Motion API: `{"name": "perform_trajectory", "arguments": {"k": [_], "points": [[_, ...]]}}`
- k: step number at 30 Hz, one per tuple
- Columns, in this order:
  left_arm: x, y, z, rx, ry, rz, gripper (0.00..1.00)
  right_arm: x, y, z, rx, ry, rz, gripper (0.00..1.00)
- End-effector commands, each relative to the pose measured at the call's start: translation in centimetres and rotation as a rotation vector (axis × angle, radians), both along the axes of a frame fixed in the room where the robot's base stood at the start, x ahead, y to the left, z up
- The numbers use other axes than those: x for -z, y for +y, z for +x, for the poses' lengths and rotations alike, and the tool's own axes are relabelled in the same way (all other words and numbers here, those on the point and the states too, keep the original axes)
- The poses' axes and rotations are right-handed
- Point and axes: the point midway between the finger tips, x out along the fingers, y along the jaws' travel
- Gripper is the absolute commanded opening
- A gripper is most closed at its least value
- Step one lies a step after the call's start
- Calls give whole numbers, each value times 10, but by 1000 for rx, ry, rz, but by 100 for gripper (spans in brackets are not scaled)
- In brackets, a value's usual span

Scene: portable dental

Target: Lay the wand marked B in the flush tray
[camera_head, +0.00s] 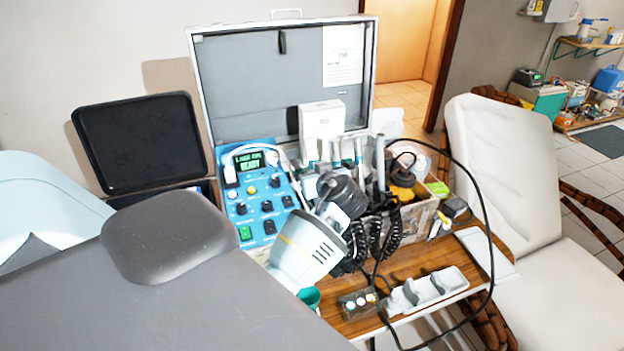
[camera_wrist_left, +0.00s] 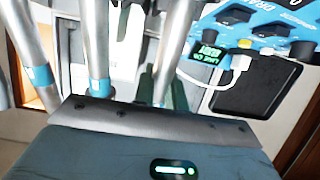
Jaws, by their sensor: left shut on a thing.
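Several silver wands with blue bands stand upright in the unit beside the blue control panel; one tall wand (camera_head: 380,163) shows at their right. In the left wrist view wands rise close up, one in the middle (camera_wrist_left: 97,50); no letter B is readable. My left gripper (camera_head: 340,188) is among the wands, shut on one of them; its fingertips are largely hidden, so I cannot tell which wand. A white tray with hollows (camera_head: 430,290), perhaps the flush tray, lies on the wooden table's front part and looks empty. My right gripper is not in view.
The blue control panel (camera_head: 258,205) stands left of the wands, an open case lid (camera_head: 260,85) behind. Black coiled cords (camera_head: 388,235) hang in front, and a black cable loops around the table's right side. A small box with buttons (camera_head: 358,304) sits left of the white tray.

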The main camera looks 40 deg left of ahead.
Motion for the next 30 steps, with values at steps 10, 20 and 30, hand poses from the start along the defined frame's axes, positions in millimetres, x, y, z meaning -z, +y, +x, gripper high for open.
{"name": "perform_trajectory", "arguments": {"k": [10,20,30], "points": [[-21,7,4,-1,-2,0,0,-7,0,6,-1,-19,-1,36],[-38,13,7,-1,-1,1,0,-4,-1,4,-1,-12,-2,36],[-42,15,7,-1,1,1,0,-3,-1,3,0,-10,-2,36]]}}
